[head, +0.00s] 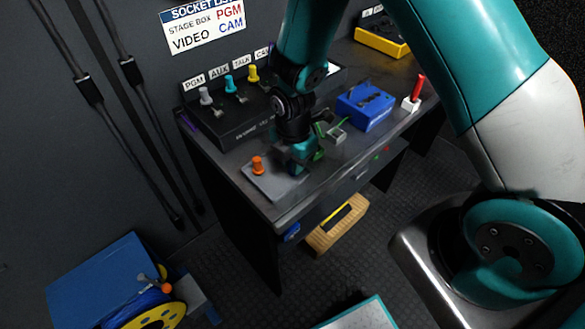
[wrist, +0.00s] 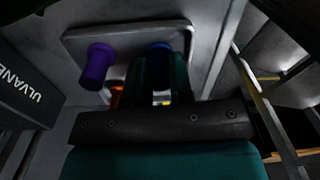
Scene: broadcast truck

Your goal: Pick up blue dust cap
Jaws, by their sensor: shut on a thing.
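The blue dust cap (wrist: 160,47) shows in the wrist view at the tips of my gripper (wrist: 161,65), over the grey plate (wrist: 80,42). My gripper is shut on it. I cannot tell whether the cap still touches the plate. In the head view my gripper (head: 302,160) points down at the right end of the plate (head: 262,184), and the blue cap is hidden there.
A purple cap (wrist: 97,68) stands left of my fingers, and an orange cap (head: 257,165) stands on the plate. A black socket box (head: 235,122) is behind. A blue box (head: 366,106) and a red-handled item (head: 414,95) stand to the right.

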